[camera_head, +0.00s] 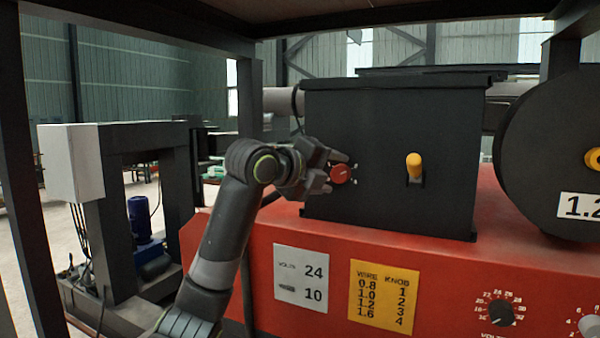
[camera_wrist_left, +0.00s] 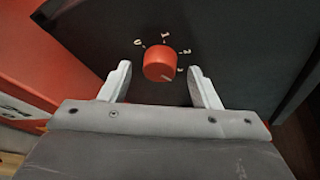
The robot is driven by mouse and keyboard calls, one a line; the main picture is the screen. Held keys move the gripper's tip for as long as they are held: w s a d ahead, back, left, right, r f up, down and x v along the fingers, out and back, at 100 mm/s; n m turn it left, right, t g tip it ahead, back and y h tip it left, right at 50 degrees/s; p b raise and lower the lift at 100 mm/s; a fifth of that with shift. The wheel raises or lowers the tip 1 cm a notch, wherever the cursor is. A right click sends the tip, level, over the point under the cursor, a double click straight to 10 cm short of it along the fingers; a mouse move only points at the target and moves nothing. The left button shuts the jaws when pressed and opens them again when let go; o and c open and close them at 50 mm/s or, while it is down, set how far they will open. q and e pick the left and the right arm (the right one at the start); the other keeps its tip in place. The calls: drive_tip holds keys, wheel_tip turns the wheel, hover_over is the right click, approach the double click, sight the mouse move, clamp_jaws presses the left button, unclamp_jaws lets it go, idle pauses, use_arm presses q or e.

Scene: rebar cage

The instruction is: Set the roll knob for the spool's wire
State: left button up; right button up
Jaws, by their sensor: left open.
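The red roll knob (camera_head: 340,174) is on the front of the black box. In the left wrist view the knob (camera_wrist_left: 160,62) has a pale line near its lower right edge, and small marks around it; the lower right mark is hard to read. My left gripper (camera_head: 336,172) is open at the knob, with one finger on each side of it in the left wrist view (camera_wrist_left: 160,70); I cannot tell whether they touch it. The black spool (camera_head: 537,130) at the right has a label (camera_head: 580,206) reading 1.2. The yellow chart (camera_head: 384,296) pairs wire 1.2 with knob 3. My right gripper is not in view.
A yellow-tipped lever (camera_head: 414,165) stands out of the black box (camera_head: 390,120) right of the knob. The red housing (camera_head: 450,265) below carries a white plate (camera_head: 301,279) and a black volts dial (camera_head: 501,313). Dark frame posts stand at left and right.

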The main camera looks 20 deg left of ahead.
use_arm(q)
drive_tip(key=b+v, duration=0.7)
drive_tip(key=v, duration=0.9)
drive_tip(key=shift+s, duration=0.2)
